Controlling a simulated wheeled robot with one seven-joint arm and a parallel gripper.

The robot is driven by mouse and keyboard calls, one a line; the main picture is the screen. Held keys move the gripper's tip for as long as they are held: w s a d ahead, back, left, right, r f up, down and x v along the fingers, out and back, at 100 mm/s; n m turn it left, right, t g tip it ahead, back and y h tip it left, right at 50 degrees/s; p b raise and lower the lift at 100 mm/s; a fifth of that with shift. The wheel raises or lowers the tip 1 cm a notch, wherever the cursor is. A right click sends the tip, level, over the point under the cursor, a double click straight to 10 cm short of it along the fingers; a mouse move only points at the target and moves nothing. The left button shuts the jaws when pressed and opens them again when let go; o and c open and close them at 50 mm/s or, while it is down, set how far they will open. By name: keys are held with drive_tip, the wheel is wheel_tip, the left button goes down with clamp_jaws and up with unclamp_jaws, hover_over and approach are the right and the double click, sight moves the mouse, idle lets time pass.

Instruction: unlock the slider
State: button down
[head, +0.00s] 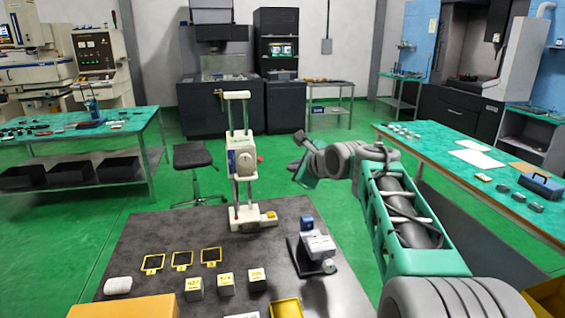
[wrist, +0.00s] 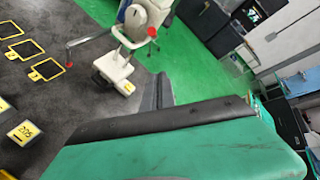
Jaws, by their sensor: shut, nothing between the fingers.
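A white height gauge with two upright columns (head: 248,115) stands at the back of the dark table. The lock is too small to make out for certain. My gripper (head: 301,168) is in the air to the right of the gauge, apart from it. It is shut and empty; its teal and black body fills the lower wrist view.
The dark table (head: 150,235) holds three yellow-framed squares (head: 182,260), several numbered blocks (head: 226,283), a white roll (head: 118,285), a yellow tray (head: 287,307) and a grey device on a dark stand (head: 318,246). A stool (head: 195,157) stands behind the table.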

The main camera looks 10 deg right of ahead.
sight(259, 160)
drive_tip(key=w+a+f+p, duration=0.2)
drive_tip(key=w+a, duration=0.3)
drive_tip(key=w, duration=0.3)
drive_tip(key=shift+w+p, duration=0.4)
drive_tip(key=shift+p, duration=0.1)
drive_tip(key=shift+s+a+r, duration=0.1)
